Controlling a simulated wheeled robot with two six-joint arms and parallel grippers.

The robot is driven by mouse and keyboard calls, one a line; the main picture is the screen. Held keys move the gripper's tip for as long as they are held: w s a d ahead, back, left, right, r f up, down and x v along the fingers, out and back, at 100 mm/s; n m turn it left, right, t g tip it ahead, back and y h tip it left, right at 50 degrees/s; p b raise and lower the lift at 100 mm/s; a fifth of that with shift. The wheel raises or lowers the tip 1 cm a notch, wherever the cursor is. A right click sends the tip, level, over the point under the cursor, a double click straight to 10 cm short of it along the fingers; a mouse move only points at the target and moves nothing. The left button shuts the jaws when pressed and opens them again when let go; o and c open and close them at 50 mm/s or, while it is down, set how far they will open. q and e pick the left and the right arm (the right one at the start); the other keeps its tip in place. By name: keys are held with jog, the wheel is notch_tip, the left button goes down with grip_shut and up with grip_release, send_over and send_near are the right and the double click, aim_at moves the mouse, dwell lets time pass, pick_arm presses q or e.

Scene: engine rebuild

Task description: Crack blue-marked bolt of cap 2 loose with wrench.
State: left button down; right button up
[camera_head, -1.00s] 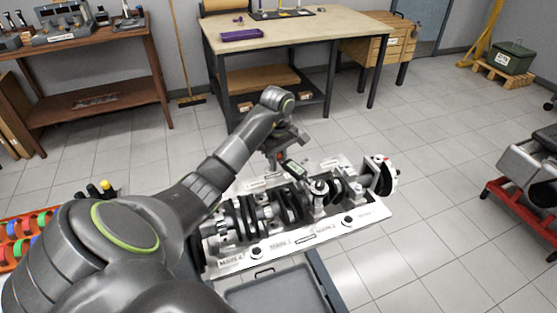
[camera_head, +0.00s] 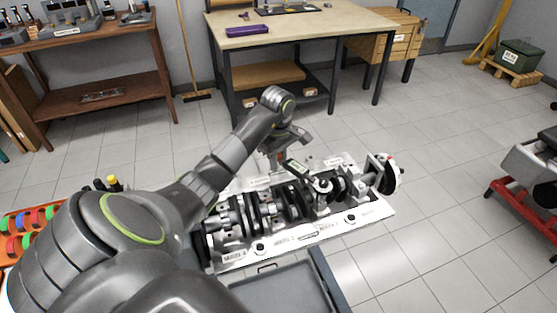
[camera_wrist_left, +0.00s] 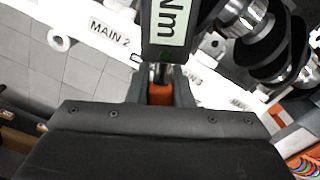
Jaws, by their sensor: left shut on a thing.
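My left gripper (camera_head: 281,158) is shut on the wrench, at the back edge of the engine block in the head view. The wrench (camera_head: 297,167) has a dark body with a pale green display. In the left wrist view, the wrench's display (camera_wrist_left: 172,28) reads "Nm" and the jaws (camera_wrist_left: 160,92) close around its shaft. The wrench reaches over the crankshaft (camera_head: 262,213) toward a round silver part. A "MAIN 2" label (camera_wrist_left: 110,32) shows beside the wrench in the wrist view. The blue-marked bolt and the wrench's contact with any bolt cannot be made out. My right gripper is out of view.
The engine block (camera_head: 352,225) carries the crankshaft and a round white disc at its right end. A grey tray (camera_head: 283,292) lies in front. Coloured rings (camera_head: 24,232) stand at left. A workbench (camera_head: 300,30) stands behind.

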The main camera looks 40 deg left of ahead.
pick_arm(q)
jog(key=shift+s, duration=0.1)
jog(key=shift+s+n+p, duration=0.45)
jog(key=shift+s+n, duration=0.15)
jog(key=shift+s, duration=0.1)
jog(key=shift+s, duration=0.1)
jog(key=shift+s+n+p, duration=0.45)
jog(key=shift+s+n, duration=0.05)
jog(key=shift+s, duration=0.15)
jog(key=shift+s, duration=0.1)
jog(key=shift+s+d+n+p, duration=0.1)
jog(key=shift+s+n+p, duration=0.4)
jog(key=shift+s+n, duration=0.15)
jog(key=shift+s, duration=0.15)
dwell(0.4)
